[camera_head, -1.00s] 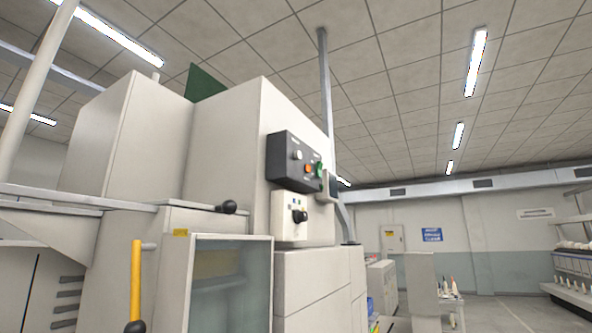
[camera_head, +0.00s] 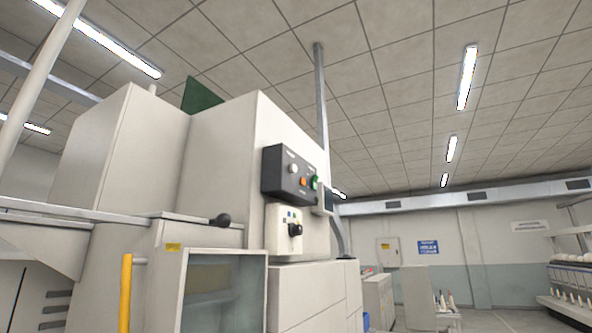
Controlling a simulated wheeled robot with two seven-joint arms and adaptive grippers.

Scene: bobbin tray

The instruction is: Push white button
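The white button (camera_head: 293,168) is a small round knob at the upper left of a dark control box (camera_head: 272,174) on the side of a tall beige machine (camera_head: 222,160). An orange button (camera_head: 303,182) and a green button (camera_head: 315,182) sit to its right on the same box. Neither of my grippers is in view, and nothing covers the white button.
Below the box is a pale switch panel (camera_head: 283,240) with a black rotary knob (camera_head: 295,230). A rail with a black ball-ended lever (camera_head: 221,220) and a yellow handle (camera_head: 126,290) stand out at the left. Open floor shows far right.

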